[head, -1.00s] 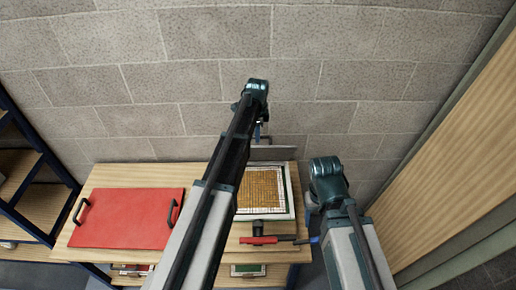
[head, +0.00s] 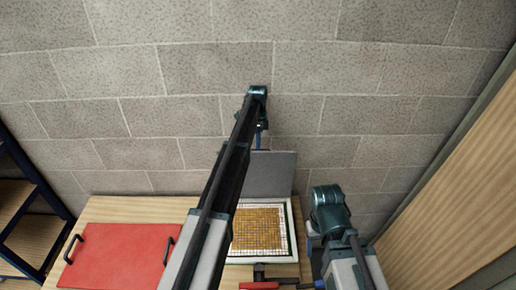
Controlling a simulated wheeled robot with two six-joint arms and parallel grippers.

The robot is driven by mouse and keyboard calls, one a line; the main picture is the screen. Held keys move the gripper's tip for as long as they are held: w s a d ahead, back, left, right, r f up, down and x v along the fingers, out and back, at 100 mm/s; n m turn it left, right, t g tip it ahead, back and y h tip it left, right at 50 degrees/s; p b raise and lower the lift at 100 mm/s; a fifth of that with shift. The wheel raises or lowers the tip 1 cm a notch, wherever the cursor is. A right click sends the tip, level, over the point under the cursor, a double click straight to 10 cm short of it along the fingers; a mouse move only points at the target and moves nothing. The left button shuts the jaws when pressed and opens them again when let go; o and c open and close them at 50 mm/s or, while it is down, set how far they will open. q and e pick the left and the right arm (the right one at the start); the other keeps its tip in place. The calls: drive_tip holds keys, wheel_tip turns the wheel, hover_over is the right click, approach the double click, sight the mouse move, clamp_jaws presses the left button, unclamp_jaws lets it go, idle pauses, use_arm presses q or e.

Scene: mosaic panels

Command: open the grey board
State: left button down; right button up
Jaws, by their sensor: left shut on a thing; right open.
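The grey board (head: 272,176) stands raised, close to upright, at the back of a white-rimmed panel. The panel's mosaic of orange-brown tiles (head: 258,230) lies uncovered in front of it. My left gripper (head: 259,136) is at the top edge of the grey board and shut on it; my arm hides part of the board's left side. My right gripper (head: 313,241) is open beside the panel's right edge, mostly hidden behind its own wrist.
A red board (head: 118,256) with two black handles lies flat on the wooden table (head: 115,209) at left. A red-handled tool (head: 262,285) lies at the front. Blue-framed shelves (head: 30,235) stand at left, a wood panel (head: 455,160) at right, and a block wall behind.

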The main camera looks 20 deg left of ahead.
idle(0.3)
use_arm(q)
drive_tip(key=c, duration=0.8)
unclamp_jaws()
drive_tip(key=shift+w, duration=0.1)
drive_tip(key=shift+c, duration=0.2)
drive_tip(key=shift+r+p, duration=0.95)
drive_tip(key=shift+p, duration=0.05)
wheel_tip(320, 180, up, 2)
drive_tip(key=shift+r+p, duration=0.1)
drive_tip(key=shift+p, duration=1.05)
drive_tip(key=s+d, duration=0.4)
drive_tip(key=s, duration=1.1)
drive_tip(key=shift+s+d+r+p, duration=0.15)
drive_tip(key=shift+s+r+p, duration=0.1)
drive_tip(key=shift+r+p, duration=0.15)
